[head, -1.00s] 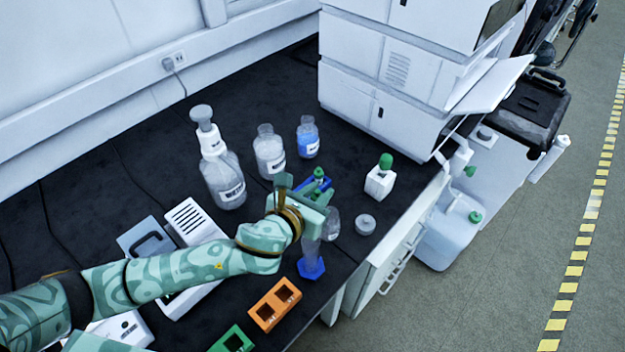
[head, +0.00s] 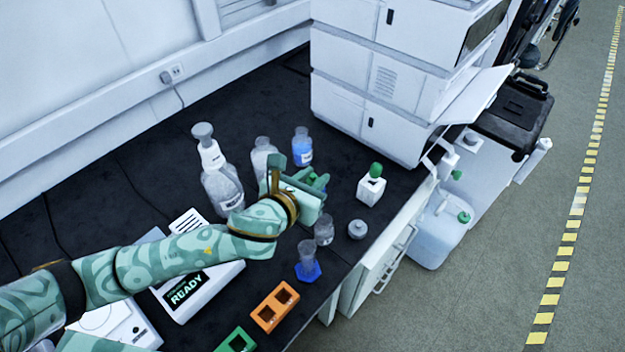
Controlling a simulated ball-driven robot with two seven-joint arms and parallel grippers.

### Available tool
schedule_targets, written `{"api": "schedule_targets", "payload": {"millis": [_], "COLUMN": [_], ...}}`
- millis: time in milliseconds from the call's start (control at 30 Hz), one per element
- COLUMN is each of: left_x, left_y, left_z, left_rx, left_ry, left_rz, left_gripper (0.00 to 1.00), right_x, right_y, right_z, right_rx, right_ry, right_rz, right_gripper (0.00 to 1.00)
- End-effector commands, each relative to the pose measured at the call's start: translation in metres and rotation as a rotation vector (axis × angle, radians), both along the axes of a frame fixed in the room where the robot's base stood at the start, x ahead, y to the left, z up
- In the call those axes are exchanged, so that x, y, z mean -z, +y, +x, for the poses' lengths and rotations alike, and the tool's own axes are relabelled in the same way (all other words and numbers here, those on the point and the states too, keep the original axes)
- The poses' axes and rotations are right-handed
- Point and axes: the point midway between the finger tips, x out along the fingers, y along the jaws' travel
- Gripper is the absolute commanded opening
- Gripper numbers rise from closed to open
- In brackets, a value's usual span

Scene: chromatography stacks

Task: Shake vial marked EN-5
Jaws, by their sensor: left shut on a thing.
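My left gripper (head: 312,190) is above the bench, in front of the clear bottles. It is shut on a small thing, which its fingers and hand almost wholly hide. I take this to be the vial, but I can read no EN-5 mark on it. No other vial with a readable EN-5 mark shows. My right gripper is not in view.
An orange rack (head: 274,308) is nearer.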

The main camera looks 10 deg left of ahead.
Motion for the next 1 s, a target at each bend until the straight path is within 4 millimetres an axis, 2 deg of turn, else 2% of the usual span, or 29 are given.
{"api": "schedule_targets", "payload": {"millis": [33, 67, 100, 133, 167, 200, 300, 333, 367, 400, 433, 467, 567, 600, 633, 700, 733, 1000], "left_x": [-0.032, -0.027, 0.007, 0.032, 0.045, 0.043, -0.029, -0.031, -0.012, 0.025, 0.042, 0.048, -0.021, -0.032, -0.021, 0.038, 0.047, 0.043], "left_y": [-0.001, 0.0, 0.001, 0.001, 0.001, 0.0, -0.001, 0.0, 0.0, 0.001, 0.001, 0.0, -0.001, 0.0, 0.0, 0.001, 0.001, 0.0], "left_z": [0.001, 0.0, -0.002, -0.003, -0.002, 0.0, 0.001, 0.0, -0.001, -0.002, -0.002, -0.001, 0.002, 0.001, 0.0, -0.003, -0.001, 0.0], "left_rx": [0.004, 0.002, -0.001, -0.003, -0.003, -0.001, 0.004, 0.003, -0.001, -0.003, -0.003, -0.002, 0.006, 0.004, 0.001, -0.003, -0.002, 0.0], "left_ry": [-0.014, -0.003, 0.014, 0.015, 0.011, -0.001, -0.016, -0.008, 0.006, 0.015, 0.013, 0.007, -0.019, -0.011, 0.001, 0.014, 0.008, -0.002], "left_rz": [-0.005, 0.0, 0.008, 0.011, 0.008, 0.001, -0.006, -0.001, 0.005, 0.01, 0.008, 0.005, -0.007, -0.003, 0.002, 0.009, 0.006, 0.0], "left_gripper": [0.02, 0.02, 0.02, 0.02, 0.02, 0.02, 0.02, 0.02, 0.02, 0.02, 0.02, 0.02, 0.02, 0.02, 0.02, 0.02, 0.02, 0.02], "right_x": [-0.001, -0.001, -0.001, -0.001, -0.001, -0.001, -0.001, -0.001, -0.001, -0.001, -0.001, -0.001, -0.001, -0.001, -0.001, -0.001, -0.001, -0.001], "right_y": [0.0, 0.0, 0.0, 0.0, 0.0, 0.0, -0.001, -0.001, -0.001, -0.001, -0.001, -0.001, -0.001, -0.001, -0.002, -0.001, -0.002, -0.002], "right_z": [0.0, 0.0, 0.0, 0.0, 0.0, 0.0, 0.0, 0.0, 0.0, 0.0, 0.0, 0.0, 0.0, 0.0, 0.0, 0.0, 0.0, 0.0], "right_rx": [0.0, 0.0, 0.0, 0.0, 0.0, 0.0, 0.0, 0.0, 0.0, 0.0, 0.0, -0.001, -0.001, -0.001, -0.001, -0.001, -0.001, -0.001], "right_ry": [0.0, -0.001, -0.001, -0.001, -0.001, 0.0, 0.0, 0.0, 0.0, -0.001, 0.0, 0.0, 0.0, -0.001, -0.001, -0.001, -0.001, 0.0], "right_rz": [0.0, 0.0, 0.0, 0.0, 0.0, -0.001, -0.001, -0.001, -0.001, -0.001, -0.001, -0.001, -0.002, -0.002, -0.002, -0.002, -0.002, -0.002], "right_gripper": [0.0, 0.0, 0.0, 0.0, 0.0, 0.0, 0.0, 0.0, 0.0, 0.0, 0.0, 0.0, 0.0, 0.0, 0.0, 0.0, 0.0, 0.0]}}
